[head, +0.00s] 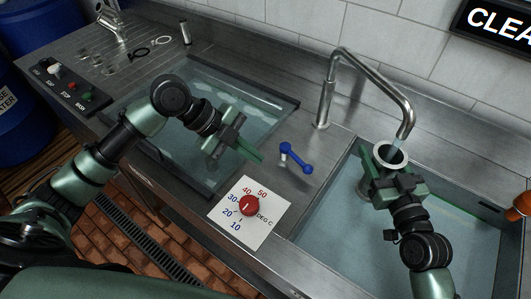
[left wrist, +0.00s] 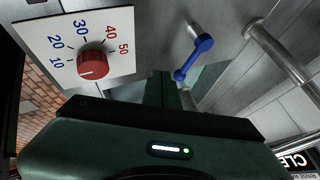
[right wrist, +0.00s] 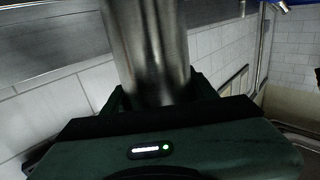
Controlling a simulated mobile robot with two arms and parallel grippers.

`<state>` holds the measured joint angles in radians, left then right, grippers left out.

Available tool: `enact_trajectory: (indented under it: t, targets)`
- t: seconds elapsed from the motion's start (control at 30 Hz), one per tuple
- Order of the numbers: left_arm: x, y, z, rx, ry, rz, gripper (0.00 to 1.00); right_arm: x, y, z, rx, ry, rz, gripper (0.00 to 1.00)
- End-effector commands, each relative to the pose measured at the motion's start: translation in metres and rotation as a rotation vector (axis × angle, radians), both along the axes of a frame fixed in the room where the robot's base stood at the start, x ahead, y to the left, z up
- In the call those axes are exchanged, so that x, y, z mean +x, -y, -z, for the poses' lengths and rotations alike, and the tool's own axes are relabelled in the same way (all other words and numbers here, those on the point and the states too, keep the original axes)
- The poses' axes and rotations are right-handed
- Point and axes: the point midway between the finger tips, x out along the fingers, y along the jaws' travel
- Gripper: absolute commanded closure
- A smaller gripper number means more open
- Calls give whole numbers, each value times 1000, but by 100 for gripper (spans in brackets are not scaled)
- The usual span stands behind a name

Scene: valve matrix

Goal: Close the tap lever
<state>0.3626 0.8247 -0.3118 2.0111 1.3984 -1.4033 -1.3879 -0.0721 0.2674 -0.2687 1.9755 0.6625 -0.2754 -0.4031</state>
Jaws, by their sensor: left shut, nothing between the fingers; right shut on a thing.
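The blue tap lever (head: 296,157) sits on the steel counter between the two basins, left of the tap's base. It also shows in the left wrist view (left wrist: 193,58), just beyond the fingers. My left gripper (head: 258,157) is shut and empty, a little left of the lever and apart from it in the head view. The curved steel tap (head: 345,55) has its spout over the right basin. My right gripper (head: 376,163) is shut on a steel cup (head: 391,155) held under the spout. The cup fills the middle of the right wrist view (right wrist: 148,45).
A red temperature dial (head: 249,206) on a white plate (head: 230,230) lies in front of the lever. Basins with water lie left (head: 180,135) and right (head: 345,235). A control panel (head: 70,87) is at far left. The tiled wall (head: 290,30) closes the back.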

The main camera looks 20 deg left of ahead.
Motion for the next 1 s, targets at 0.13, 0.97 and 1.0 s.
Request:
enact_trajectory:
  t: [0.13, 0.97, 1.0]
  targets:
    - [5, 19, 22, -5, -4, 2, 100, 0, 0, -2, 1, 4, 1, 100]
    - [50, 73, 57, 2, -1, 0, 100, 0, 0, -2, 2, 4, 1, 100]
    - [50, 73, 57, 2, -1, 0, 100, 0, 0, -2, 2, 4, 1, 100]
